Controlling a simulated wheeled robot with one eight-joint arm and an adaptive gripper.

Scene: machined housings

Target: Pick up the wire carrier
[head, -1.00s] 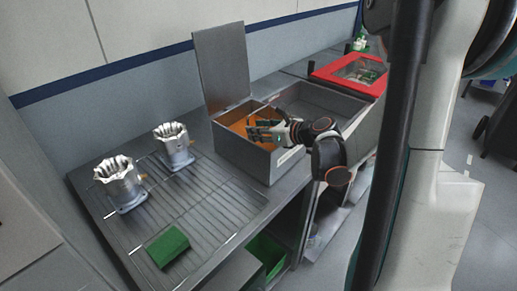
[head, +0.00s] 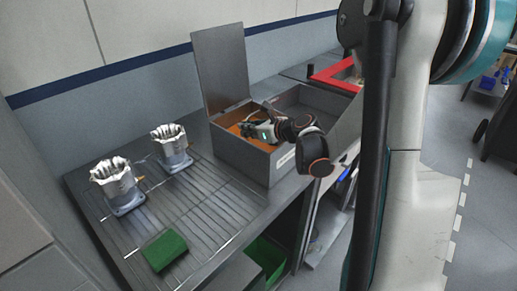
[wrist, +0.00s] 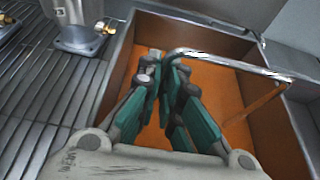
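The wire carrier (wrist: 235,64) is a thin, shiny bent metal rod in the wrist view. It spans the orange-lined box (wrist: 118,72), and its left end bends down at my fingertips. My gripper (wrist: 163,68) has its teal fingers drawn together at that end and looks shut on the rod. The fingertips hide the exact contact. In the head view my gripper (head: 250,130) reaches into the grey box (head: 243,155), and its fingers are small there. Whether the carrier is clear of the box floor cannot be told.
The box's raised lid (head: 222,70) stands behind my gripper. A grey bin (head: 310,100) adjoins on the right. Two metal housings (head: 118,187) (head: 172,148) and a green block (head: 164,249) sit on the slatted bench to the left. The slats between them and the box are clear.

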